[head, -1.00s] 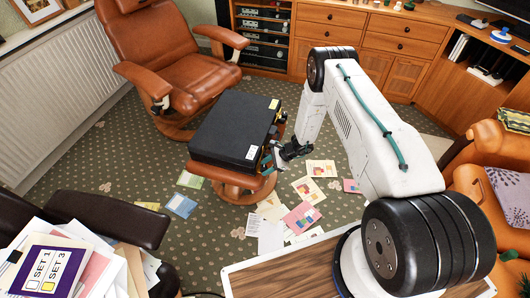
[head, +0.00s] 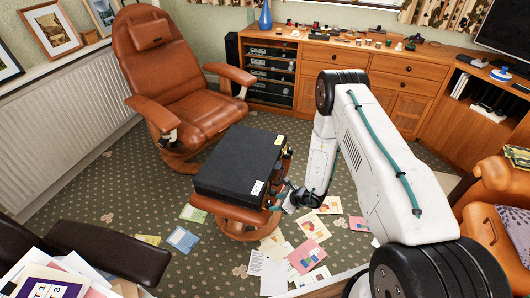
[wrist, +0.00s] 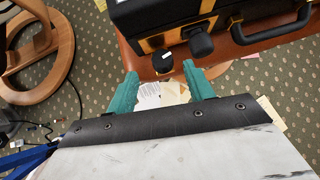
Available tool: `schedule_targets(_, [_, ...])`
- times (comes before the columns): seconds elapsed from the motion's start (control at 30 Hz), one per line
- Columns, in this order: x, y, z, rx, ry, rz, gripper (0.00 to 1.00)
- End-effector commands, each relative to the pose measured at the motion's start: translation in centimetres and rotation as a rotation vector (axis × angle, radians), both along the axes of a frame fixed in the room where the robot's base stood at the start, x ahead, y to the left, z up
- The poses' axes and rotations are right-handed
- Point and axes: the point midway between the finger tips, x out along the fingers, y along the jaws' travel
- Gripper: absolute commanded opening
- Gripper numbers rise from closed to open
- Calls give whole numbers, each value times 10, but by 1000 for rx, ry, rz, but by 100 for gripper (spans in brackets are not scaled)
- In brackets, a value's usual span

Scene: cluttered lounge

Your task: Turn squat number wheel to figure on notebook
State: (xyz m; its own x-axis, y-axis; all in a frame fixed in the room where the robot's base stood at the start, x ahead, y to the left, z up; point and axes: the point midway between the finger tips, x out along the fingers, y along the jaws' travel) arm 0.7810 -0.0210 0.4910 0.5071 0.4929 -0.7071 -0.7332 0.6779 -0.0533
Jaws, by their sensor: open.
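The black case (head: 238,160) lies flat on the brown footstool (head: 232,215). In the wrist view, the case (wrist: 150,14) shows two dark knobs on its front side. One knob (wrist: 201,43) is on the right; the other (wrist: 162,62) is lower left, with a small white mark near it. I cannot read any figures on them. My gripper (wrist: 161,82) has its teal fingers apart and empty, just short of the lower-left knob. In the head view, my gripper (head: 284,196) is beside the case's right side. A purple-and-white printed item (head: 52,285), possibly the notebook, is cut off at bottom left.
Papers (head: 306,255) lie scattered on the carpet by the footstool. A brown armchair (head: 175,90) stands behind it, a dark chair (head: 110,255) at lower left and an orange sofa (head: 490,205) at right. A wooden cabinet (head: 400,70) lines the back.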

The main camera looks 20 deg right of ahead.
Motion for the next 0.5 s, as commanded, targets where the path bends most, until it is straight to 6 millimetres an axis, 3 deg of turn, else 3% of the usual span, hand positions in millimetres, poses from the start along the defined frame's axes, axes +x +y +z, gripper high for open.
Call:
schedule_targets(0.13, [-15,-17,23,1,-1,-4,52])
schedule_targets(0.5, [10,1,91,5,-103,146,52])
